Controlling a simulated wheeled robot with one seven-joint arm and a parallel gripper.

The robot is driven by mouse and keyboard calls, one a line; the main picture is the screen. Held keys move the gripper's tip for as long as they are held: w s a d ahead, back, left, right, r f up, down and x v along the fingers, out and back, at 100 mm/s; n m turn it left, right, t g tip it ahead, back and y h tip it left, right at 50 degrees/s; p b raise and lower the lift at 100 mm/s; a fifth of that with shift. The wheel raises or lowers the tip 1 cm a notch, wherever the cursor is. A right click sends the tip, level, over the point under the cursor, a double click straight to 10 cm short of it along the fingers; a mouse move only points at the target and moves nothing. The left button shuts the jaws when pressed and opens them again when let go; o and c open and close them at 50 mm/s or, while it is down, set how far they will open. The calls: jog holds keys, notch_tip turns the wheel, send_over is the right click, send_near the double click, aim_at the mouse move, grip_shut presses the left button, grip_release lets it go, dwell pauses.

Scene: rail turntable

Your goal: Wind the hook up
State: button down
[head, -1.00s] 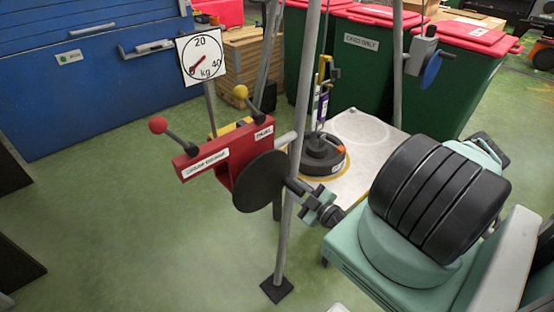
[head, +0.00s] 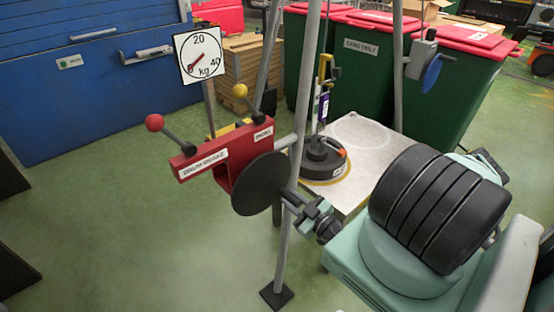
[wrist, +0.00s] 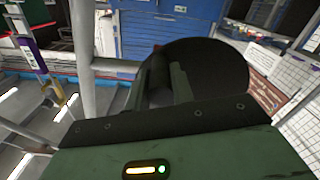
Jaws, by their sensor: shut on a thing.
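The red winch (head: 205,164) is fixed to a grey pole, with a black disc (head: 258,184) on its near side. My gripper (head: 306,207) is shut on the crank handle (head: 288,194) beside this disc. In the wrist view, dark jaws close around the handle (wrist: 180,85) in front of the disc (wrist: 222,75). The yellow hook (head: 325,68) with a purple tag (head: 322,108) hangs on a line just above a black weight (head: 322,155). I cannot tell whether it is engaged. The tag also shows in the wrist view (wrist: 27,48).
The weight stands on a pale platform (head: 375,150). A dial (head: 200,54) marked in kg stands behind the winch. Levers with red (head: 154,122) and yellow (head: 240,90) knobs rise from the winch.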

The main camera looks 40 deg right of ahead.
jog(key=shift+a+f, duration=0.1)
jog(key=shift+a, duration=0.05)
jog(key=shift+a+f+m+b, duration=0.6)
jog(key=shift+m+b, duration=0.15)
jog(key=shift+m, duration=0.25)
jog(key=shift+a+f+m+b, duration=0.15)
jog(key=shift+a+m+b, duration=0.3)
jog(key=shift+m, duration=0.35)
jog(key=c, duration=1)
grip_release()
jog(key=s, duration=0.8)
jog(key=shift+b, duration=0.4)
